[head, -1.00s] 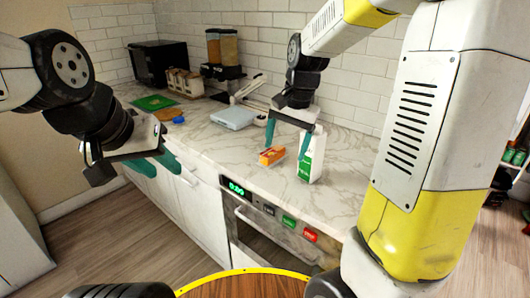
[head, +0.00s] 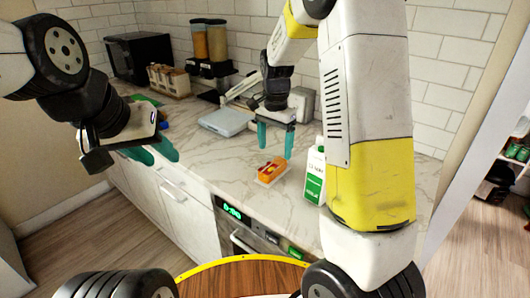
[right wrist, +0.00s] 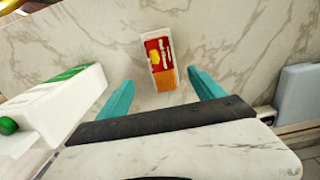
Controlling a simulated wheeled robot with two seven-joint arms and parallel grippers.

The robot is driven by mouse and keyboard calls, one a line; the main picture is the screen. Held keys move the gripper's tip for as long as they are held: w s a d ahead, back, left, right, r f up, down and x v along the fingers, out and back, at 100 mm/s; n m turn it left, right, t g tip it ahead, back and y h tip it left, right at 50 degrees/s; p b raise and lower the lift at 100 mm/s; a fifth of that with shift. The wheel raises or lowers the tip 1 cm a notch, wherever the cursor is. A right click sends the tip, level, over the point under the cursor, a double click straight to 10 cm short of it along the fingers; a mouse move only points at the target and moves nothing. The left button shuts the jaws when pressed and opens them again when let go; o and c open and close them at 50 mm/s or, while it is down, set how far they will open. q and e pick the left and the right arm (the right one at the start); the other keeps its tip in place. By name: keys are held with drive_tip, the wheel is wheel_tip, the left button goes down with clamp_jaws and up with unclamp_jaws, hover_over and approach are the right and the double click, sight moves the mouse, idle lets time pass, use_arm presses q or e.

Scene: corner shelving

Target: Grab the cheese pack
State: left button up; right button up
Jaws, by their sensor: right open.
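The cheese pack (head: 271,170), orange and red with a pale edge, lies on the marble counter left of a white and green bottle (head: 315,175). My right gripper (head: 275,153) is open and empty, teal fingers pointing down just above and behind the pack. In the right wrist view the pack (right wrist: 160,62) shows between and beyond the open fingertips (right wrist: 161,80); I see no contact. My left gripper (head: 160,155) is in front of the counter at the left, its teal fingers apart and empty.
The bottle also shows in the right wrist view (right wrist: 55,100), close beside a finger. A grey-white scale-like box (head: 226,122), dispensers (head: 208,42) and a dark microwave (head: 146,58) stand further back. The counter around the pack is mostly clear.

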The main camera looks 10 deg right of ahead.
sight(273, 165)
drive_tip(key=shift+w+f, duration=0.2)
drive_tip(key=shift+f, duration=0.15)
wheel_tip(273, 165, down, 7)
drive_tip(key=shift+a, duration=0.15)
drive_tip(key=shift+c, duration=0.5)
clamp_jaws()
